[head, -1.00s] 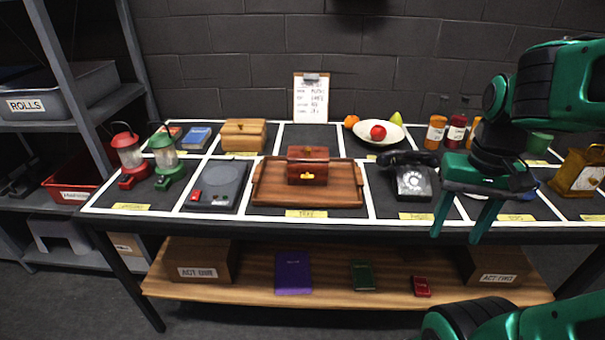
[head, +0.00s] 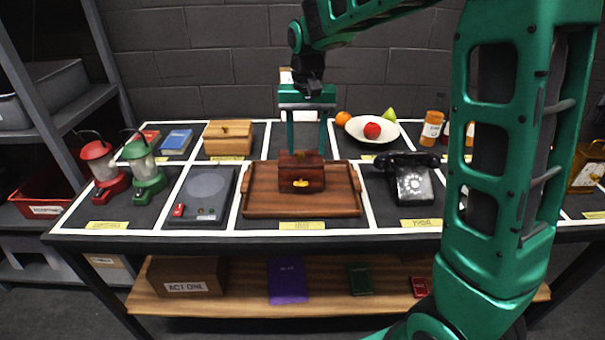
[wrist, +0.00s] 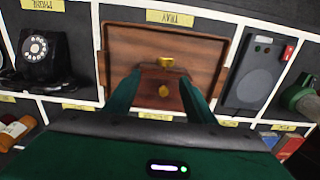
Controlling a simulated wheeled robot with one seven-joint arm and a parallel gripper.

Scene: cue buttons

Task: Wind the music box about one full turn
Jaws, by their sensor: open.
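The music box (head: 303,166) is a small dark red-brown box on the brown wooden tray (head: 345,206). A gold key (head: 300,183) sticks out low on its front. The box also shows in the wrist view (wrist: 150,80), with the key (wrist: 165,62) and a gold mark (wrist: 163,91) on its top. My gripper (head: 306,149) points down over the box, fingers spread and empty. In the head view its fingertips end at about the box's top edge. In the wrist view the fingers flank the box; whether they touch it I cannot tell.
Behind are a light wooden box (head: 229,138) and a white plate (head: 355,134) with fruit. Red (head: 101,168) and green (head: 146,170) lanterns stand at far left.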

